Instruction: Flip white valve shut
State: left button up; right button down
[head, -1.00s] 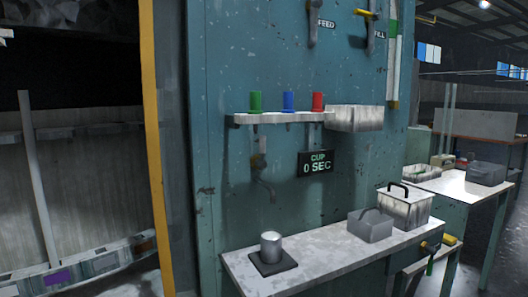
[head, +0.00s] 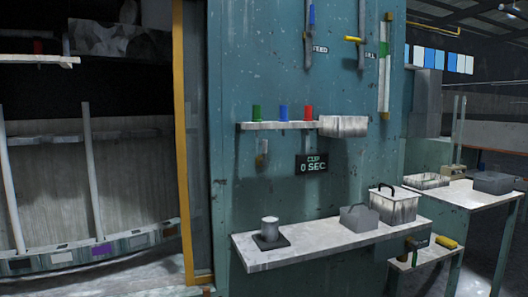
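A small pale valve piece (head: 262,150), perhaps the white valve, hangs on the teal wall under the left part of the shelf. It is too small to tell which way its handle points, and I cannot make out a spout below it now. A metal cup (head: 269,227) stands upright on a dark square pad (head: 271,242) on the bench below. Higher up are a pipe with a blue part (head: 312,16), by the FEED label, and a yellow handle (head: 353,39) near another label. Neither gripper is in view.
A shelf (head: 290,126) holds green, blue and red cups beside a pale box (head: 343,126). A yellow post (head: 182,150) stands left. The bench's middle is clear.

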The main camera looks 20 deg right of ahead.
aim_at(263, 161)
jog(key=u, duration=0.2)
jog(key=i, duration=1.25)
jog(key=z, duration=0.5)
